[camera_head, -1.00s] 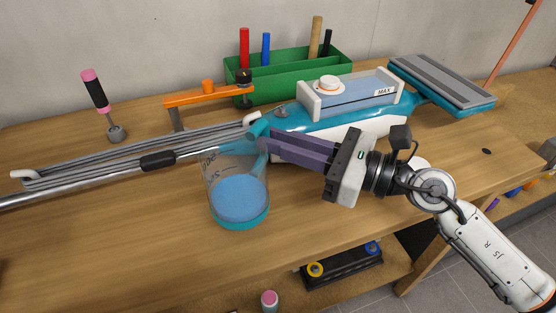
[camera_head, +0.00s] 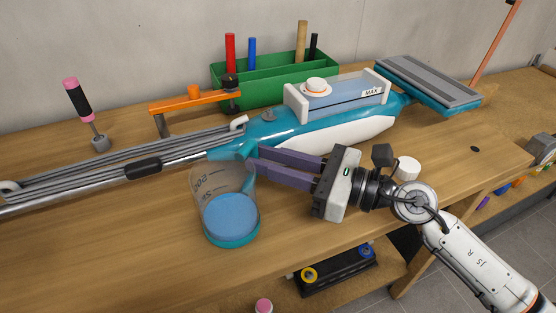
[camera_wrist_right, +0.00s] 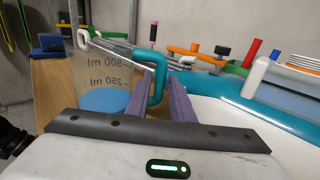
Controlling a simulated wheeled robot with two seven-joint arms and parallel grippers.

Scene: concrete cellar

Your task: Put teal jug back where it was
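The teal jug (camera_head: 231,238) is a clear measuring jug with a teal base and handle and blue contents. It is upright near the front middle of the bench, in front of the vacuum cleaner's grey tube. I cannot tell whether its base touches the wood. My right gripper (camera_head: 256,165) comes from the right and is shut on its handle. In the right wrist view the teal handle (camera_wrist_right: 158,88) stands between the two purple fingers, and the jug's clear wall (camera_wrist_right: 98,75) is on the left. My left gripper is not in view.
A teal vacuum cleaner (camera_head: 283,128) lies behind. A green toolbox (camera_head: 270,92), an orange clamp (camera_head: 185,103) and a pink-handled screwdriver (camera_head: 77,100) stand farther back. A white cap (camera_head: 407,168) is beside my right wrist. The bench (camera_head: 110,235) is clear left of the jug.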

